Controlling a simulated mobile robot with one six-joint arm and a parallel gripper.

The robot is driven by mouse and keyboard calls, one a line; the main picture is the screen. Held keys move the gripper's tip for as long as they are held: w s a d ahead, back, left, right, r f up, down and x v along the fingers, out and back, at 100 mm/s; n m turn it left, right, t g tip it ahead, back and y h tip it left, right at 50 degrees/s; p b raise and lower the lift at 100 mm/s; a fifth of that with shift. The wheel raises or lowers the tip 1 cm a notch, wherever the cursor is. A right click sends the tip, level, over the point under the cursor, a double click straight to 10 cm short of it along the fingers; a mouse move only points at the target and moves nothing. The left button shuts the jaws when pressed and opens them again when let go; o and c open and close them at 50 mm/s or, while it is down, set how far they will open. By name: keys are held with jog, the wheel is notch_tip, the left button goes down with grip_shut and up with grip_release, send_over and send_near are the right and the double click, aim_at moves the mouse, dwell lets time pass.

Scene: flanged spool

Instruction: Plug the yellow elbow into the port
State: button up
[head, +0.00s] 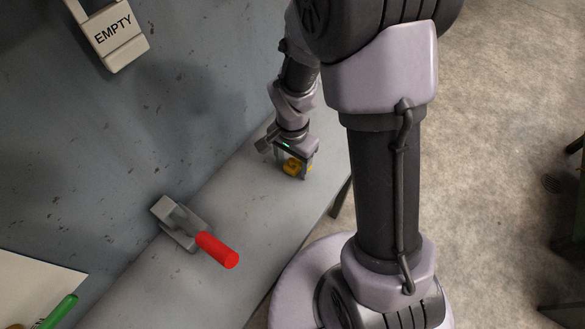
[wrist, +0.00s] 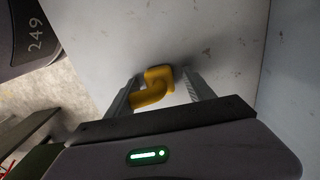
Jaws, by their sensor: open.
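The yellow elbow (head: 293,167) lies on the grey bench top at its far end, below my gripper (head: 292,163). In the wrist view the elbow (wrist: 154,88) shows as a bent yellow tube between the two fingers of my gripper (wrist: 164,88). The fingers stand apart, one on each side of it. A gap shows between the elbow and the right finger; the left finger looks close to the elbow, and I cannot tell whether it touches. I cannot make out the port in either view.
A grey clamp-like fixture (head: 179,222) with a red handle (head: 217,250) stands on the grey bench (head: 245,215) nearer the front. A wall with an "EMPTY" sign (head: 113,35) borders the bench. A green marker (head: 58,311) lies on a pale sheet (head: 30,292). The bench between fixture and gripper is clear.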

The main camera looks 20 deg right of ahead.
aim_at(292, 164)
grip_shut()
dwell(0.3)
jog(key=shift+r, duration=0.1)
